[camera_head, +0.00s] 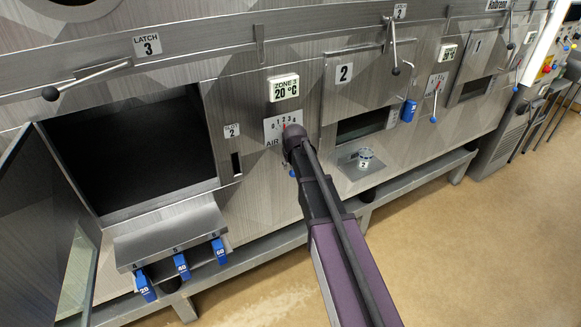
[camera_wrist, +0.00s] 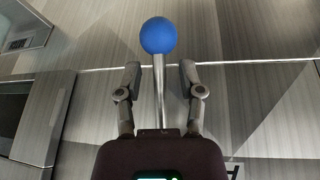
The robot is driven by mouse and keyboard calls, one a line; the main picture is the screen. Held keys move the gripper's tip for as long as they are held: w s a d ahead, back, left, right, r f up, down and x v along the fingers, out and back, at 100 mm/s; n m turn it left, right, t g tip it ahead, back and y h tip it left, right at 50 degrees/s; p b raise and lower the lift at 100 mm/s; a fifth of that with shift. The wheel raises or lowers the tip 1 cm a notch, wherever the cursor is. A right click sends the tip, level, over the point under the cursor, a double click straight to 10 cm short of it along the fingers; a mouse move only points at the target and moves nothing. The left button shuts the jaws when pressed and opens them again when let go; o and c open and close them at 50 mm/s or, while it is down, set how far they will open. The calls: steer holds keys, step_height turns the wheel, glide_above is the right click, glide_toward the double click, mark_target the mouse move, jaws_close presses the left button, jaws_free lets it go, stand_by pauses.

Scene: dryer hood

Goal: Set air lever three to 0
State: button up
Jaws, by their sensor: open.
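The air lever's scale plate (camera_head: 277,129), marked with numbers from 0, sits on the steel panel under the zone display (camera_head: 284,88). A small red mark shows near the middle of its scale; my arm hides part of the plate and most of the lever. The lever's blue ball knob (camera_head: 292,173) shows just below my gripper (camera_head: 293,143). In the wrist view, the blue knob (camera_wrist: 159,35) stands beyond the fingertips, and its metal rod (camera_wrist: 160,85) runs between the two fingers. My gripper (camera_wrist: 164,80) is open, with a gap on each side of the rod.
An open hatch door (camera_head: 45,220) stands at the left beside a dark opening. A small shelf with a cup (camera_head: 365,155) juts out right of my arm. The floor (camera_head: 470,240) at the right is clear.

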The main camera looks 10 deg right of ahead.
jaws_close()
steer(key=shift+d, duration=0.15)
